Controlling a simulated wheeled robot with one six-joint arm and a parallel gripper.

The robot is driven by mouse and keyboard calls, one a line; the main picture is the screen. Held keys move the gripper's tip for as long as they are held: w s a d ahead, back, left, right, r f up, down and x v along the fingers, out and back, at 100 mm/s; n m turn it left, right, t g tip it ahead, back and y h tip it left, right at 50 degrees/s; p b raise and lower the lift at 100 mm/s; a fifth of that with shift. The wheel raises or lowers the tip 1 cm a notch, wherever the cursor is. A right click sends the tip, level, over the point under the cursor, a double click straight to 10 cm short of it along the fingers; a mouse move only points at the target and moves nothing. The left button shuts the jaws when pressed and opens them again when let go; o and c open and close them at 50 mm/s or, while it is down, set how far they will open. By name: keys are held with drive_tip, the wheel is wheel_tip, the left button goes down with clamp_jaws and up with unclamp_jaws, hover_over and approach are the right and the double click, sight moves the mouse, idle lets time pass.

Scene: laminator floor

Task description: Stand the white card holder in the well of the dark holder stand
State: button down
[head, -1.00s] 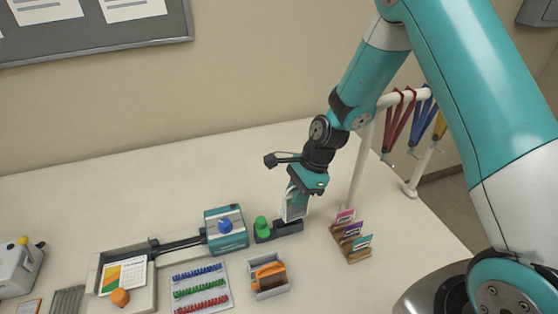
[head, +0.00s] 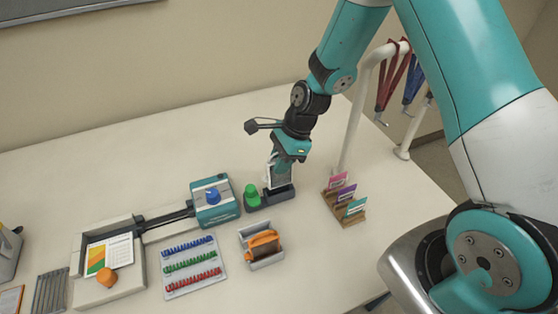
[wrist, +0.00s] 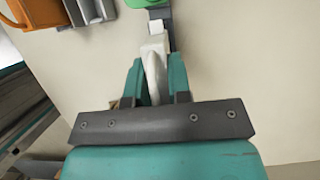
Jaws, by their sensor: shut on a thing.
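The white card holder (head: 279,178) is upright between the fingers of my gripper (head: 282,163), which is shut on it. It also shows in the wrist view (wrist: 154,52) between the two teal fingers (wrist: 156,82). The dark holder stand (head: 270,198) is directly below, with a green knob (head: 251,195) at its left end. The holder's lower edge overlaps the right part of the stand in the head view. The well is hidden behind the holder, so I cannot tell how deep the holder sits in it.
A teal box with a blue knob (head: 213,197) stands close to the left. A wooden rack of coloured cards (head: 343,205) is to the right, before a white rail with lanyards (head: 360,100). An orange item in a grey tray (head: 263,245) is in front. The table behind is clear.

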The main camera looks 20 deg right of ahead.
sight(275, 185)
drive_tip(key=shift+f+b, duration=1.55)
drive_tip(key=shift+f, duration=0.7)
drive_tip(key=c, duration=1)
unclamp_jaws()
drive_tip(key=shift+r, duration=0.1)
drive_tip(key=shift+r+p, duration=3.65)
drive_tip(key=shift+r, duration=0.3)
